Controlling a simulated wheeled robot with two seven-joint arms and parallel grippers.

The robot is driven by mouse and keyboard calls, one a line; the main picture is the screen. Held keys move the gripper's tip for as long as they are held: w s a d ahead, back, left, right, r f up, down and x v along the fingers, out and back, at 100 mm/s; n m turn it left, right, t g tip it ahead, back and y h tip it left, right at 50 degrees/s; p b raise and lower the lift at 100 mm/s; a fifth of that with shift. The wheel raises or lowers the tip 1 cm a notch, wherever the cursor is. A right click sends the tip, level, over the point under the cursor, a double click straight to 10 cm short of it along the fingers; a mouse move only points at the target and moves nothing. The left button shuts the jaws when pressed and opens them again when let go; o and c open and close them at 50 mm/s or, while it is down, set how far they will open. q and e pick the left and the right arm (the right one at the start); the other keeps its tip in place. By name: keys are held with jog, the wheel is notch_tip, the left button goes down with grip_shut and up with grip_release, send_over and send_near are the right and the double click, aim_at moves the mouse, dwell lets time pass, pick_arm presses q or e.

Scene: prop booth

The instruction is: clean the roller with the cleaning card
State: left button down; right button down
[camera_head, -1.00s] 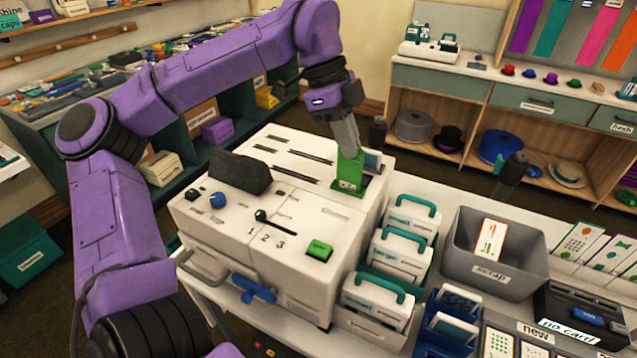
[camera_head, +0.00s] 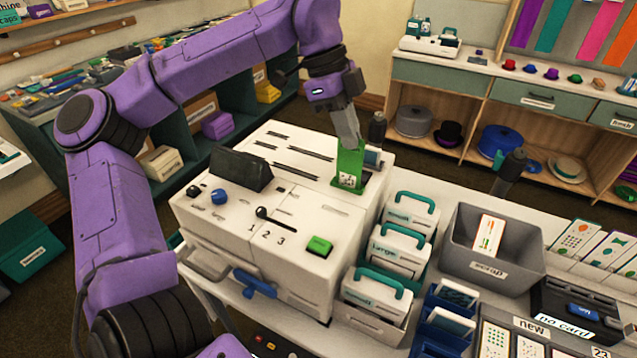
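The white machine (camera_head: 300,215) stands on the table, with long slots in its top, a numbered lever and a green button (camera_head: 319,246). At the far right corner of its top is a recess with a teal-grey, roller-like piece (camera_head: 373,158). Contact with the roller is not visible. My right gripper is not in view.
White cases with teal handles (camera_head: 398,247) stand right of the machine. A "new" card tray (camera_head: 510,332) and a dark "no card" box (camera_head: 570,310) are at right.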

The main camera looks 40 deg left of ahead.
pick_arm(q)
jog(key=shift+r, duration=0.1)
jog(key=shift+r+p, duration=1.55)
jog(key=shift+r, duration=0.75)
jog(key=shift+f, duration=0.1)
